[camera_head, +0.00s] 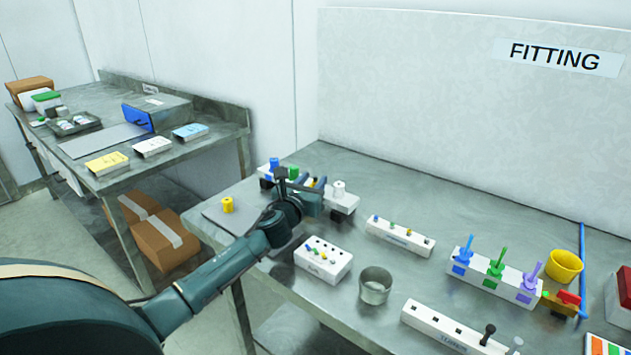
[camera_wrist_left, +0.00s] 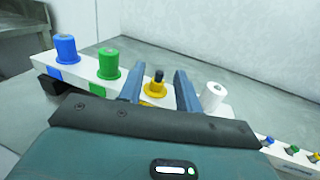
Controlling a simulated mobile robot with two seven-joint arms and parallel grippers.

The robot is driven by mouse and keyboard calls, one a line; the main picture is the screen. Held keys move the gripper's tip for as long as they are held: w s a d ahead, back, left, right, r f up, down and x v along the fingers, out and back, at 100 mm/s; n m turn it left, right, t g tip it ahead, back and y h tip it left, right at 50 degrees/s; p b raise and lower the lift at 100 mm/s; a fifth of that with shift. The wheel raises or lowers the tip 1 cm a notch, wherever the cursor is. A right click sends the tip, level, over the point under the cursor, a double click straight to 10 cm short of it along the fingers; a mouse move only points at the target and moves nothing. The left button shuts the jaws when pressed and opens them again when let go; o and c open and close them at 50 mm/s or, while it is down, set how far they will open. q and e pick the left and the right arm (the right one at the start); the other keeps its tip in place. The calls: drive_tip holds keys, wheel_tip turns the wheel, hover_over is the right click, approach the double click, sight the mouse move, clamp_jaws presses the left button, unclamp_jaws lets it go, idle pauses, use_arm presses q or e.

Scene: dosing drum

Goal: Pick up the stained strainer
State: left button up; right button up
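A white rack (camera_wrist_left: 205,122) carries a row of coloured flanged pieces: blue (camera_wrist_left: 65,48), green (camera_wrist_left: 109,63), yellow with a dark top (camera_wrist_left: 155,86) and white (camera_wrist_left: 212,96). Which of them is the stained strainer I cannot tell; no stain shows clearly. The rack also shows in the head view (camera_head: 342,204), at the table's back left. My left gripper (camera_wrist_left: 160,84) is open, with one finger on each side of the yellow piece in the wrist view; a gap shows beside it. My left wrist partly hides the rack in the head view. My right gripper is not in view.
A yellow cylinder (camera_head: 227,205) stands on a grey plate (camera_head: 213,217) at the left corner. A small white block (camera_head: 323,262), a metal cup (camera_head: 375,287), a long white rack (camera_head: 400,238) and a rack of coloured tools (camera_head: 490,275) stand to the right. A yellow cup (camera_head: 564,266) is farther right.

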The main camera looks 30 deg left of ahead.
use_arm(q)
drive_tip(key=shift+w, duration=0.35)
drive_tip(key=shift+c, duration=0.2)
clamp_jaws()
